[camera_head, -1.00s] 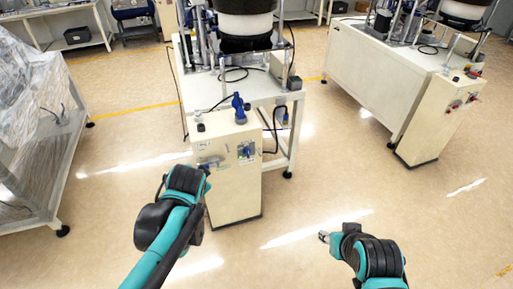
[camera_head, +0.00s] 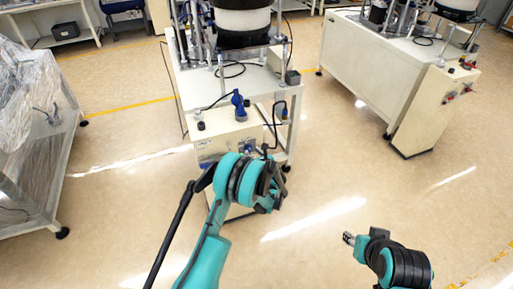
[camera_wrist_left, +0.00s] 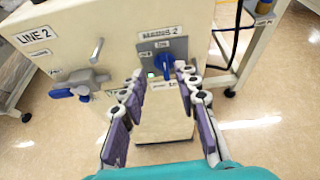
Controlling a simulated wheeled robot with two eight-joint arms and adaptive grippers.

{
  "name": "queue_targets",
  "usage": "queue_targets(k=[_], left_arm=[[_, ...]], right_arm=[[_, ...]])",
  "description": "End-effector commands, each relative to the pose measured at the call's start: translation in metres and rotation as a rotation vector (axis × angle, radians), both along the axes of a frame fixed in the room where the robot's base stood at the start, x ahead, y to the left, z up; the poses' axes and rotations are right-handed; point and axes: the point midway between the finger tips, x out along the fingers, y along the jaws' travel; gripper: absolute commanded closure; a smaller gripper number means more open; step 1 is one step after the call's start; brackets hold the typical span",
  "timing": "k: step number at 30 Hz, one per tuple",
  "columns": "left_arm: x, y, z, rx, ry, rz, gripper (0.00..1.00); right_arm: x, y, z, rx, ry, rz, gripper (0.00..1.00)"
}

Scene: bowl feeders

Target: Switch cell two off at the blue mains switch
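The blue mains switch (camera_wrist_left: 167,64) sits on a grey plate under a "MAINS 2" label on the cream cabinet (camera_wrist_left: 110,22). Its handle looks roughly upright. My left gripper (camera_wrist_left: 160,73) is open, its two fingers apart on either side of the switch's lower part; I cannot tell whether they touch it. In the head view my left wrist hides the switch and most of the left gripper (camera_head: 276,170) in front of the cabinet (camera_head: 228,132). My right gripper (camera_head: 349,238) is low at the right, away from the cabinet; its fingers are too small to read.
A grey valve with a blue handle (camera_wrist_left: 75,88) projects from the cabinet left of the switch, near a "LINE 2" label (camera_wrist_left: 36,37). A similar cabinet (camera_head: 425,108) stands at the right. A plastic-wrapped bench (camera_head: 40,150) is at the left. Floor between is clear.

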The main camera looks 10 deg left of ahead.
Motion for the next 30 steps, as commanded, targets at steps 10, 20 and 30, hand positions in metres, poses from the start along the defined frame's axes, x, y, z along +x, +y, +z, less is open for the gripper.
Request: queue_targets(k=[10, 20, 30], left_arm=[[0.024, 0.015, -0.025, 0.053, 0.017, -0.019, 0.69], [0.058, 0.037, -0.041, 0.052, 0.016, -0.021, 0.69], [0.062, 0.039, -0.04, 0.05, 0.016, -0.021, 0.72]], right_arm=[[0.0, 0.0, -0.012, 0.0, 0.0, 0.0, 0.6], [0.0, 0.0, -0.026, 0.0, 0.0, 0.0, 0.6], [0.0, 0.0, -0.026, 0.0, 0.0, 0.0, 0.6]])
